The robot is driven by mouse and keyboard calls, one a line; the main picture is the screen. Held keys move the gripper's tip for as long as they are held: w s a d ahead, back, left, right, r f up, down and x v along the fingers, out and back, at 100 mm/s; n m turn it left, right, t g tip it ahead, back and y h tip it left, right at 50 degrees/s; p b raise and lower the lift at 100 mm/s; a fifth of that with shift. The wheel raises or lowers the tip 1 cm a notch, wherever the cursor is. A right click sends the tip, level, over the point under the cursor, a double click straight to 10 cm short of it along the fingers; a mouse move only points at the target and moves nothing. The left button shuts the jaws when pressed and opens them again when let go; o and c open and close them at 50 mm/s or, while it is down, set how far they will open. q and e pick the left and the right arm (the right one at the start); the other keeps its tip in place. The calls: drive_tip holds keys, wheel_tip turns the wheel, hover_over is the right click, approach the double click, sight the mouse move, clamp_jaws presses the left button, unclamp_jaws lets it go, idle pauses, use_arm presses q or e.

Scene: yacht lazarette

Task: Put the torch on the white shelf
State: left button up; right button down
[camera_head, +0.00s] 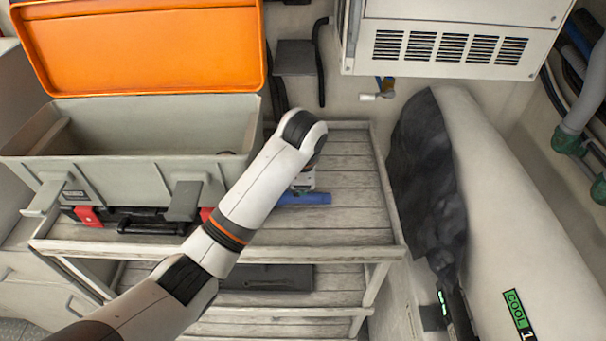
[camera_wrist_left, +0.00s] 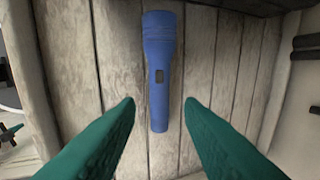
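The blue torch (camera_head: 305,198) lies on the upper level of a whitewashed slatted wooden shelf (camera_head: 352,221), right of the grey box. In the left wrist view the torch (camera_wrist_left: 160,70) points lengthwise up the picture, its wide head at the top and a dark switch on its body. My left gripper (camera_wrist_left: 158,105) is open, its two green fingertips either side of the torch's narrow end and apart from it. In the head view my left forearm covers much of the gripper (camera_head: 304,182), which is over the torch. My right gripper is not in view.
A grey box (camera_head: 130,172) with a raised orange lid (camera_head: 140,45) stands on the left of the upper level. A dark flat object (camera_head: 265,278) lies on the lower level. A white vented unit (camera_head: 455,40) hangs above. A large pale padded form (camera_head: 510,200) stands right.

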use_arm(q)
drive_tip(key=v, duration=0.3)
drive_tip(key=shift+r, duration=0.2)
drive_tip(key=shift+o, duration=0.6)
